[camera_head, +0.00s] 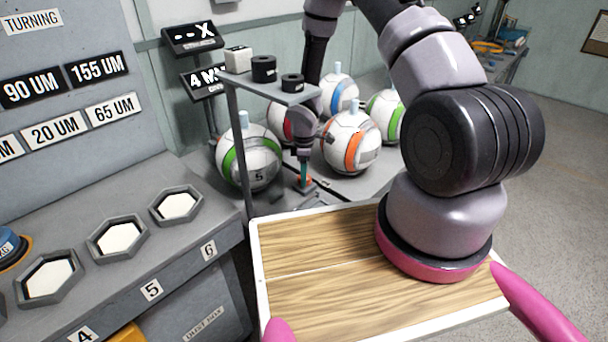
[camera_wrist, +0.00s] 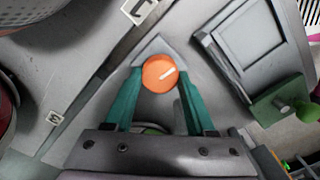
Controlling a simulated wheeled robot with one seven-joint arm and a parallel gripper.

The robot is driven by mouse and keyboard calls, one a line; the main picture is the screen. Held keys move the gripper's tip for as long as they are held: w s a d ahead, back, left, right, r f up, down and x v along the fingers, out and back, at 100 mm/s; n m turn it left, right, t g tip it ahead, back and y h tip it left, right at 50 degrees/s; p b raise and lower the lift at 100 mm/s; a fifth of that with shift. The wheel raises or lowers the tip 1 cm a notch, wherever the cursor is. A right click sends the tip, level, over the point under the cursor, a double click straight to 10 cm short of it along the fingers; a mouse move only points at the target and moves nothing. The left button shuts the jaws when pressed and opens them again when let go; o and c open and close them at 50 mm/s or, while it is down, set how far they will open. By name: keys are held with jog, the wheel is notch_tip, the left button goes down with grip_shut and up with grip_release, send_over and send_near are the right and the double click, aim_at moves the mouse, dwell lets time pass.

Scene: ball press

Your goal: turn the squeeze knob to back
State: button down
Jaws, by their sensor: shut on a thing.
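The squeeze knob (camera_wrist: 157,74) is a round orange disc with a white pointer line, on a grey base in the wrist view. The line slants up to the right. My gripper (camera_wrist: 160,82) has its two teal fingers on either side of the knob, shut on it. In the head view my gripper (camera_head: 304,172) reaches down behind the small shelf, and a bit of the orange knob (camera_head: 309,181) shows at its tip. The fingers hide part of the knob there.
Several white balls with coloured bands, such as the green one (camera_head: 249,158) and the orange one (camera_head: 351,142), stand close around my gripper. A grey shelf (camera_head: 300,97) with small blocks is in front. A green handle (camera_wrist: 281,104) is at right in the wrist view.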

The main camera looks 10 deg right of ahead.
jog(key=shift+n, duration=0.6)
jog(key=shift+c, duration=1.1)
grip_release()
notch_tip(320, 180, up, 11)
